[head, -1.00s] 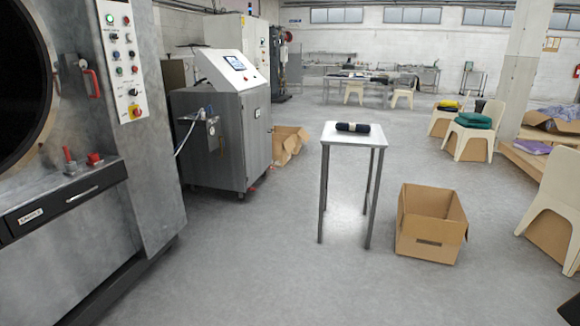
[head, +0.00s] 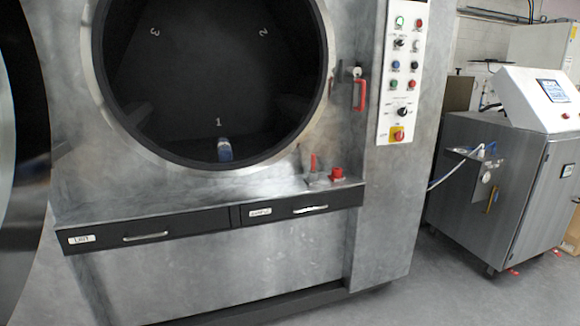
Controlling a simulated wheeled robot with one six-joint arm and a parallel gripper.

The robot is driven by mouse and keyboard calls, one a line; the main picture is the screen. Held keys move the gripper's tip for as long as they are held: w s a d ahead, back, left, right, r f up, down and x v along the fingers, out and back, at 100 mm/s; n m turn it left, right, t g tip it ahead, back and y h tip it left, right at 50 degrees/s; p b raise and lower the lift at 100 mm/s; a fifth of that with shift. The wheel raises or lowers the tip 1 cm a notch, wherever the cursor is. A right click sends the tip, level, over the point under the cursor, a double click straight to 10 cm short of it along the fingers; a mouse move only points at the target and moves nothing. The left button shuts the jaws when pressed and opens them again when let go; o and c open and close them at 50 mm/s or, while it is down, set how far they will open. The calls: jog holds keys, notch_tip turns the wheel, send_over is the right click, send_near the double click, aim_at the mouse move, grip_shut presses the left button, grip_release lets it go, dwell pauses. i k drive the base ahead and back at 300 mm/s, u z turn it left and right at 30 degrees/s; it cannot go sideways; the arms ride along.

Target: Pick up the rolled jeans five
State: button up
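A small rolled bundle of blue jeans with a pale band (head: 224,149) lies inside the dark drum of the washer (head: 215,70), low in the opening, just under the number 1. I cannot tell whether it is the rolled jeans five, as no label on it can be read. The drum also bears the numbers 2 and 3 higher up. The washer's round door stands open at the left edge (head: 12,150). My gripper is not in view.
Below the opening are two dark drawers with handles (head: 145,237). A red handle (head: 359,92) and red knobs (head: 337,174) stick out from the front. A control panel (head: 402,70) and a grey cabinet (head: 500,190) stand to the right. Some floor is clear at lower right.

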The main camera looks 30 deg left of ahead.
aim_at(225, 152)
jog(key=u, duration=1.05)
jog(key=i, duration=1.8)
jog(key=u, duration=0.95)
jog(key=i, duration=0.9)
jog(key=u, duration=0.1)
